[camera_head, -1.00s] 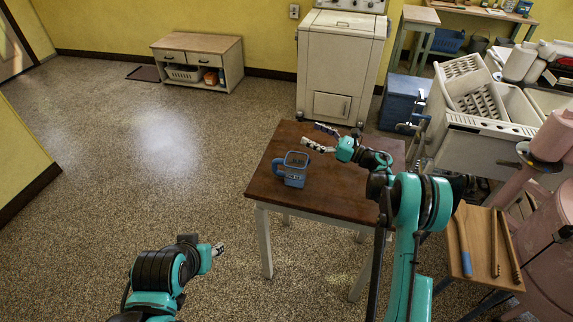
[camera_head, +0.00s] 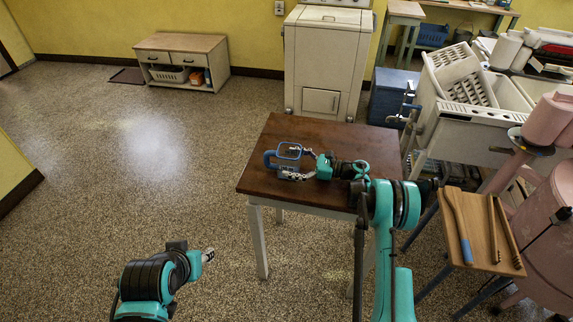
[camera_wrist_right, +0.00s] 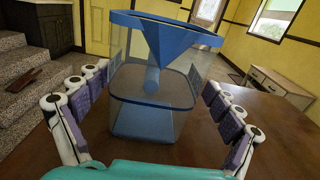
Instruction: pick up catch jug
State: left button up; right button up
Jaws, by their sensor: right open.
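The catch jug (camera_head: 288,153), blue with a rim and a side handle, stands upright near the left side of the dark brown table (camera_head: 330,136). In the right wrist view the jug (camera_wrist_right: 150,122) looks clear-walled with a blue rim and a blue funnel shape. My right gripper (camera_head: 297,163) is open at the jug, with a finger on either side of it. In the wrist view the fingers (camera_wrist_right: 155,105) flank the jug; I cannot tell whether they touch it. My left gripper (camera_head: 208,255) is low, away from the table, its finger gap unclear.
A white cabinet (camera_head: 325,62) stands behind the table. A white washer tub (camera_head: 468,128) and a pink machine (camera_head: 540,215) are on the right. A small wooden stand (camera_head: 478,240) holds several sticks. Floor left of the table is clear.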

jog(key=x, duration=0.1)
jog(key=b+x, duration=0.1)
jog(key=x, duration=0.3)
jog(key=shift+s+a+b, duration=0.1)
jog(key=shift+s+b, duration=0.25)
jog(key=shift+b, duration=0.05)
jog(key=shift+r, duration=0.15)
jog(key=c, duration=1.6)
jog(key=shift+c, duration=0.2)
